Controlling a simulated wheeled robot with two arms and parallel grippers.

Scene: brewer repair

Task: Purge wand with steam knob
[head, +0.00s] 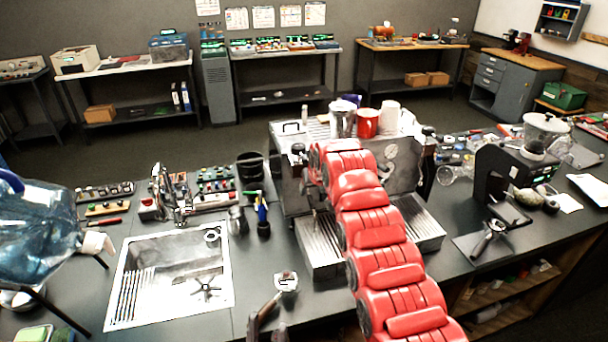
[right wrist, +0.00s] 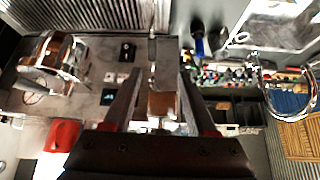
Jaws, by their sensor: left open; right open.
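The espresso machine (head: 290,190) stands mid-counter. My red right arm reaches up to its front left side and hides part of it. My right gripper (right wrist: 155,100) is open. A small brown block, apparently the steam knob (right wrist: 162,104), shows between its fingers; I cannot tell whether they touch it. A thin metal rod, apparently the steam wand (right wrist: 152,50), shows beyond the fingertips. In the head view the wand (head: 316,224) hangs over the left drip tray. My left gripper (head: 266,318) appears only partly, low in the picture, open, near a small metal piece (head: 287,282).
The sink (head: 175,275) with its faucet (head: 180,200) lies left of the machine. Cups, including a red cup (head: 365,123), stand on the machine. A black grinder (head: 505,185) is at right. Small bottles (head: 262,215) stand beside the machine.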

